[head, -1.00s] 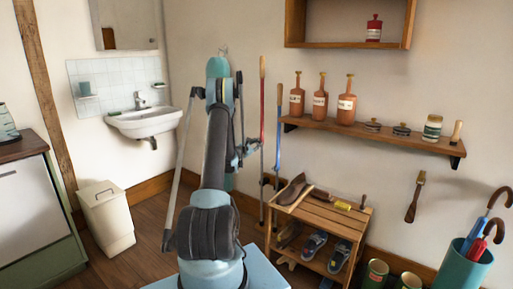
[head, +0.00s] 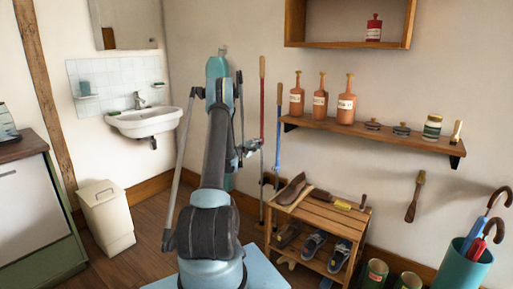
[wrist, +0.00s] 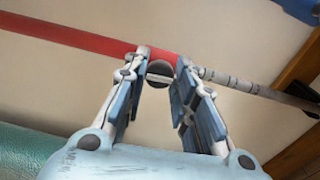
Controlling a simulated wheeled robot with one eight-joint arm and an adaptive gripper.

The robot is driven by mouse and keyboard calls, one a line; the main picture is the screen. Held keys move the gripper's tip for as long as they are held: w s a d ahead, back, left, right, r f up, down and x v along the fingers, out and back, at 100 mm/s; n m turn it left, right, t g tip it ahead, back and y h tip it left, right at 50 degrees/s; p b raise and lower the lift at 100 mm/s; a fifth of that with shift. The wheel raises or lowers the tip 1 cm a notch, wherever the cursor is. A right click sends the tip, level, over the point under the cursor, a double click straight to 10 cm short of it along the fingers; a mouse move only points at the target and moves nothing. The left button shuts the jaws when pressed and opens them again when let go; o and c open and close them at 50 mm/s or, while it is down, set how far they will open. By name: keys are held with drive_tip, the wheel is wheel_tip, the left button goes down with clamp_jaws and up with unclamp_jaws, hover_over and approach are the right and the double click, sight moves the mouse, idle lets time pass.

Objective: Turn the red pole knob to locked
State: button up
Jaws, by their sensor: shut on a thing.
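The red pole (head: 262,100) stands upright against the wall, right of my arm. In the wrist view the red pole (wrist: 75,37) crosses from the upper left and meets a grey, ring-marked section (wrist: 240,82) on the right. The knob (wrist: 160,73) is a small dark disc with a pale line across its face, set where red meets grey. My gripper (wrist: 163,66) has one finger on each side of the knob and is shut on it. In the head view my gripper (head: 257,145) is small at the pole, and the knob cannot be made out.
A blue pole (head: 279,125) stands just right of the red one. A slatted wooden rack (head: 325,212) with shoes and brushes is below right. A wall shelf (head: 390,138) holds bottles and jars. A basin (head: 145,122) and bin (head: 106,218) are left, with open floor between.

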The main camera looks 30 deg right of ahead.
drive_tip(key=shift+m, duration=0.5)
drive_tip(key=o, duration=1.1)
drive_tip(key=shift+c, duration=0.2)
drive_tip(key=v, duration=1.2)
drive_tip(key=shift+r, duration=0.1)
